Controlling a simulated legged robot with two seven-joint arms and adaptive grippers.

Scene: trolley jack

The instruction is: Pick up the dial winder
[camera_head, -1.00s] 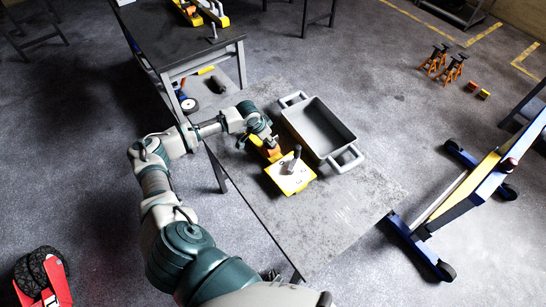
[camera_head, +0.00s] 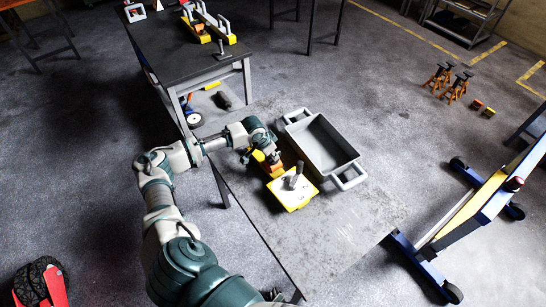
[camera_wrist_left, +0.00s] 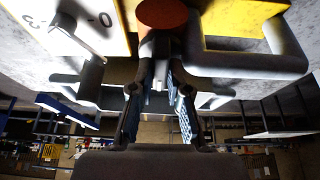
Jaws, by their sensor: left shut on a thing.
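The dial winder (camera_head: 288,197) is a yellow block with a pale dial face and a grey upright post. It is on the grey table, left of the tray; I cannot tell whether it is lifted at all. My left gripper (camera_head: 273,160) is at its far end, by an orange part. In the left wrist view my fingers (camera_wrist_left: 160,95) are shut around a grey piece below a round red-brown part. The numbered white dial face (camera_wrist_left: 95,20) and yellow body show beside it. The fingers' exact contact is dark. My right gripper is not in view.
A grey two-handled tray (camera_head: 350,160) stands right beside the winder. The near part of the table (camera_head: 330,225) is clear. A dark workbench (camera_head: 175,55) with yellow tools stands behind left. A blue and yellow jack (camera_head: 470,210) stands on the floor at right.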

